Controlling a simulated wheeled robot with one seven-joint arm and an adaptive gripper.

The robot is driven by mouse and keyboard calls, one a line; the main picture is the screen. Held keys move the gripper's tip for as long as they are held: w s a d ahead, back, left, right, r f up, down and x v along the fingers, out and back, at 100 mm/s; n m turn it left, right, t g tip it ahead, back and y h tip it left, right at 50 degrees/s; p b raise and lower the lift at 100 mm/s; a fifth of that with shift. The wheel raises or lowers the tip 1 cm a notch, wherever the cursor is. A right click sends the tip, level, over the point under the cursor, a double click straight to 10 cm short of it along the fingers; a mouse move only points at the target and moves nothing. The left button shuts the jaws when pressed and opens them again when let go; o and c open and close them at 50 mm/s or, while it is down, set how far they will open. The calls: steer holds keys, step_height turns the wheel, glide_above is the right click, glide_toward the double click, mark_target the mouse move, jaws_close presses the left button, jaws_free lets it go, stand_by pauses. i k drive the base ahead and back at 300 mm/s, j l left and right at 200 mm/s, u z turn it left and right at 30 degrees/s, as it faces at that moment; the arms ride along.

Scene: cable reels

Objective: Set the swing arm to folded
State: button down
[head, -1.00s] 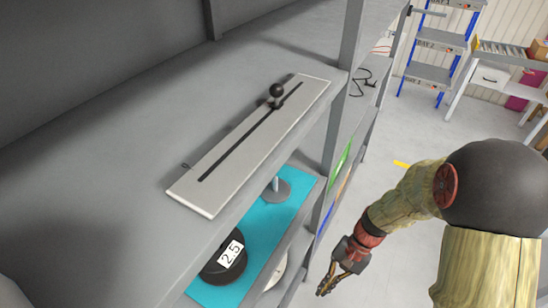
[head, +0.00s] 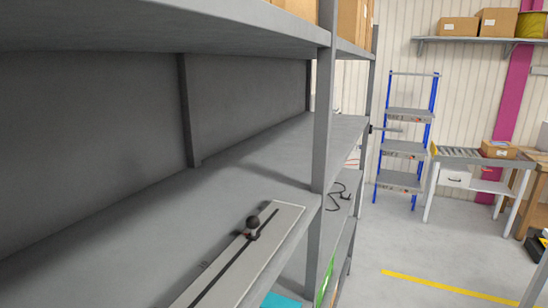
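A short grey bar (head: 388,129) sticks out to the right from a dark mount on the far shelf post, in front of the blue ladder. It looks like the swing arm, extended outward from the shelf, but it is small and far off. My gripper is not in view.
A grey shelf (head: 190,222) runs along the left and carries a pale slotted plate (head: 285,222) with a black ball knob (head: 253,222). A dark cable (head: 337,192) lies further along. A blue step ladder (head: 405,150) and a roller table (head: 470,155) stand behind.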

mark_target(371, 128)
steer(key=i+l+z, duration=0.95)
steer(key=i, duration=0.25)
steer(key=i+l+z, duration=0.3)
steer(key=i, duration=0.3)
steer(key=i+z, duration=0.35)
steer(key=i, duration=0.3)
steer(key=i+u, duration=0.15)
steer(key=i, duration=0.25)
steer(key=i+l+u, duration=0.2)
steer(key=i, duration=0.2)
steer(key=i+l+u, duration=0.15)
steer(key=i, duration=0.25)
steer(key=i+l+u, duration=0.2)
steer(key=i, duration=0.2)
steer(key=i+l+u, duration=0.2)
steer(key=u, duration=0.25)
steer(key=i+l+u, duration=0.3)
steer(key=u, duration=0.15)
steer(key=i+l+u, duration=0.2)
steer(key=l+u, duration=0.25)
steer(key=i+l+u, duration=0.15)
steer(key=l+u, duration=0.55)
steer(key=u, duration=0.15)
steer(key=l+u, duration=0.35)
steer(key=l, duration=0.25)
steer(key=l+u, duration=0.35)
steer(key=l, duration=0.25)
steer(key=k, duration=0.05)
